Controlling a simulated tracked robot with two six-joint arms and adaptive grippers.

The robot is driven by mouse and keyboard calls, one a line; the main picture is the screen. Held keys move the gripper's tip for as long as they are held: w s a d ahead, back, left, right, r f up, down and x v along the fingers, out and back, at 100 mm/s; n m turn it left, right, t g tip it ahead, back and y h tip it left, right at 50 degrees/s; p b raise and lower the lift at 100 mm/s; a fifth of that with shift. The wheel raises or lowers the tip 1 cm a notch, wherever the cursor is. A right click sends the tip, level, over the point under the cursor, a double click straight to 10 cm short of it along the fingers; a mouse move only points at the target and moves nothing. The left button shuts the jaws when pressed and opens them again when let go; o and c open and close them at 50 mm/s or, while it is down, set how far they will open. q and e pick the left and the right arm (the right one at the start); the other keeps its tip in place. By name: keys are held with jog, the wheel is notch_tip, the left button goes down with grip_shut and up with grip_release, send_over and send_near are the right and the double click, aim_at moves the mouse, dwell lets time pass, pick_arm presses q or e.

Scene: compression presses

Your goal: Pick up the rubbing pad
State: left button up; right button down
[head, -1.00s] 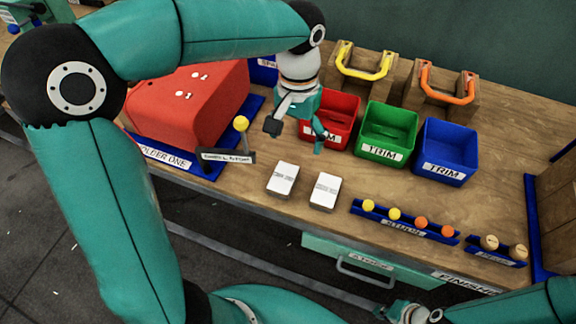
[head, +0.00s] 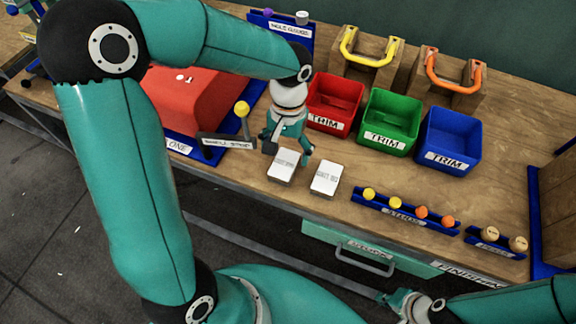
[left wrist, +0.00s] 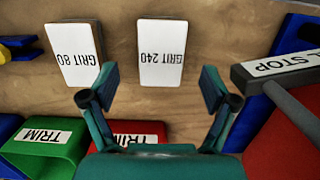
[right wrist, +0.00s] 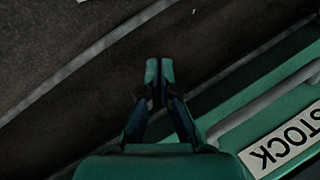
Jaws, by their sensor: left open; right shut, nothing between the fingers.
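Two white-topped rubbing pads lie flat on the wooden bench. The one marked GRIT 240 (head: 284,166) is the left one in the head view and shows ahead of the fingers in the left wrist view (left wrist: 161,52). The one marked GRIT 80 (head: 325,178) lies beside it, apart, and is at upper left in the left wrist view (left wrist: 74,55). My left gripper (head: 287,153) is open and empty by the far end of the GRIT 240 pad, its fingertips (left wrist: 158,84) spread about as wide as the pad. My right gripper (right wrist: 160,72) is shut and empty, low in front of the bench.
Red (head: 334,103), green (head: 387,122) and blue (head: 448,140) TRIM bins stand behind the pads. A yellow-knobbed stop lever (head: 242,110) and red block (head: 192,100) are at left. A blue rack of studs (head: 404,214) lies at right. A drawer handle (head: 365,260) projects in front.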

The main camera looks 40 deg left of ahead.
aim_at(285, 162)
pick_arm(q)
jog(key=f, duration=0.4)
jog(key=shift+s+f+p, duration=0.2)
jog(key=shift+f+p, duration=0.2)
jog(key=shift+f+b, duration=0.3)
jog(key=shift+b, duration=0.1)
dwell(0.4)
jog(key=c, duration=1.2)
jog(key=shift+r, duration=0.15)
jog(key=shift+w+r+p, duration=0.1)
jog(key=shift+r+p, duration=0.3)
notch_tip(285, 162, up, 20)
jog(key=shift+f, duration=0.25)
